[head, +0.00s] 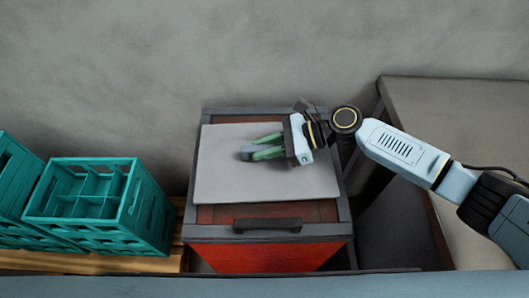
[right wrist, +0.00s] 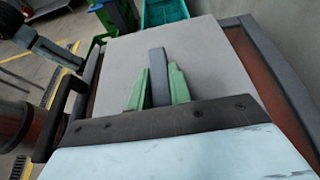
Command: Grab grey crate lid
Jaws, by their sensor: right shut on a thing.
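The grey crate lid (head: 222,178) is a flat grey panel lying on top of a red box with a dark frame. A small grey handle (head: 248,152) stands up from its middle. My right gripper (head: 262,148) reaches in from the right with its green fingers on either side of this handle and is shut on it. In the right wrist view the lid (right wrist: 215,60) fills the middle, and the handle (right wrist: 158,65) shows between the two green fingers (right wrist: 160,88). My left gripper is not in view.
The red box (head: 265,258) has a dark front handle (head: 267,225). Teal divided crates (head: 105,215) stand on a wooden pallet (head: 95,262) at the left. A grey-topped table (head: 455,115) is at the right. A grey wall is behind.

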